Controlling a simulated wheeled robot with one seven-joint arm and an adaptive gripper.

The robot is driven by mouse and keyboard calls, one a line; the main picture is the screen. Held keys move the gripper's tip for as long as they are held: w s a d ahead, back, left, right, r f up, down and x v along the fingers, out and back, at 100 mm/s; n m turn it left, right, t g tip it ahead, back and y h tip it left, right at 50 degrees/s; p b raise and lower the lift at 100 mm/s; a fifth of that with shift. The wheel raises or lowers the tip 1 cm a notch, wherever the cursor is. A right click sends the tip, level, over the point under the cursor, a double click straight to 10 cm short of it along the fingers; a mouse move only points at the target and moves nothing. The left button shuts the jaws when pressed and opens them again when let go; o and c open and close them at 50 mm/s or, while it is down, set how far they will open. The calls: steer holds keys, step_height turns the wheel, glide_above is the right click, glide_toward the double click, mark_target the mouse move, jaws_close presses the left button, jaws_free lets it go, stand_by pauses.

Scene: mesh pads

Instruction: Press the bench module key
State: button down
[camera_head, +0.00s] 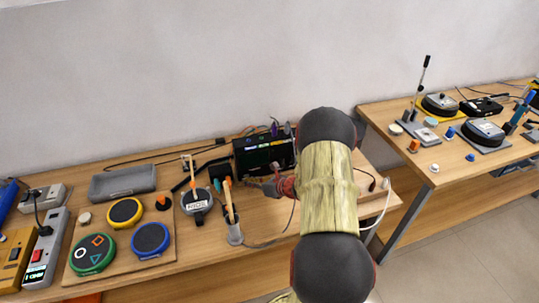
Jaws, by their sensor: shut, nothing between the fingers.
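A black box-shaped module (246,158) with a lit strip on its front stands at the back of the near bench, against the wall. I cannot make out a separate key on it at this size, and my arm covers its right side. My gripper (254,183) is small and dark in the picture. It is shut and empty, just in front of the module's lower edge, pointing left. I cannot tell whether it touches anything.
An orange-handled tool in a grey holder (234,233) stands close left of my gripper. A round labelled device (196,202), a board with green (92,253), yellow and blue round pads, and a grey tray (122,182) lie further left. Cables cross the bench (190,262).

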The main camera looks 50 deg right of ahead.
steer(key=shift+w+d, duration=0.15)
steer(key=shift+w, duration=0.15)
steer(key=shift+s, duration=0.15)
stand_by(0.4)
steer(key=shift+s+a, duration=0.45)
steer(key=shift+s, duration=0.15)
steer(key=shift+s+a+p, duration=0.1)
steer(key=shift+s+a, duration=0.4)
steer(key=shift+s, duration=0.35)
steer(key=shift+s+a+p, duration=0.1)
steer(key=shift+s+a, duration=0.45)
steer(key=shift+s, duration=0.3)
steer(key=shift+s+a+p, duration=0.1)
steer(key=shift+s+a, duration=0.4)
steer(key=shift+s, duration=0.35)
